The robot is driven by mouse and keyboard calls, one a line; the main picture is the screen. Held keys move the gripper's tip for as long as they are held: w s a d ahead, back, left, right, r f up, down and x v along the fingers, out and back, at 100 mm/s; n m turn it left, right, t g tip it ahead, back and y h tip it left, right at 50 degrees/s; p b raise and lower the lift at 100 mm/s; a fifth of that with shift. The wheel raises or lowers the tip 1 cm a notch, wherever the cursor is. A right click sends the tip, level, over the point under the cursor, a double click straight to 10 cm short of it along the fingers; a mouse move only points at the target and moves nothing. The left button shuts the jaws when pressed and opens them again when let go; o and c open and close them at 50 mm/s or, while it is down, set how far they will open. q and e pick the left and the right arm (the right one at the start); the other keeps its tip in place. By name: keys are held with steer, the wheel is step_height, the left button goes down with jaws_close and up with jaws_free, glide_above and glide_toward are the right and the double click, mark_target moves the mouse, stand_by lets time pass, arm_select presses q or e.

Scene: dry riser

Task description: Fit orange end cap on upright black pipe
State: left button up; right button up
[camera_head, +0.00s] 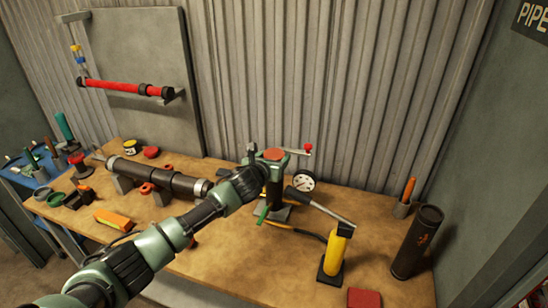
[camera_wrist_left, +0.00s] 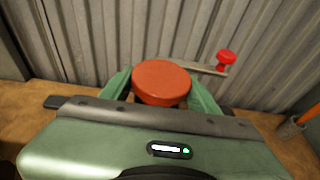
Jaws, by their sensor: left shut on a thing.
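The orange end cap (camera_head: 272,154) is a flat red-orange disc, held level at the top of the upright black pipe (camera_head: 275,192). In the left wrist view the cap (camera_wrist_left: 162,80) sits between the two green fingers. My left gripper (camera_head: 274,157) is shut on the cap. The pipe stands on a dark base on the bench, partly behind my left wrist. In the left wrist view the cap and gripper hide the pipe. I cannot tell whether the cap is seated on the rim or just above it. My right gripper is not in view.
A red-knobbed lever (camera_head: 308,149) stands close right of the cap. A pressure gauge (camera_head: 304,181), a yellow hand pump (camera_head: 337,253) and a dark cylinder (camera_head: 417,240) are farther right. A horizontal black pipe (camera_head: 160,177) lies on supports at left.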

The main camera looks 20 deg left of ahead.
arm_select(q)
steer(key=shift+f+b, duration=0.75)
steer(key=shift+f, duration=0.75)
steer(key=o, duration=1.7)
steer(key=shift+r, duration=0.1)
steer(key=shift+s, duration=0.1)
steer(key=shift+s, duration=0.1)
steer(key=b+v, duration=0.1)
steer(key=v, duration=0.6)
steer(key=shift+s, duration=0.25)
steer(key=shift+r, duration=0.1)
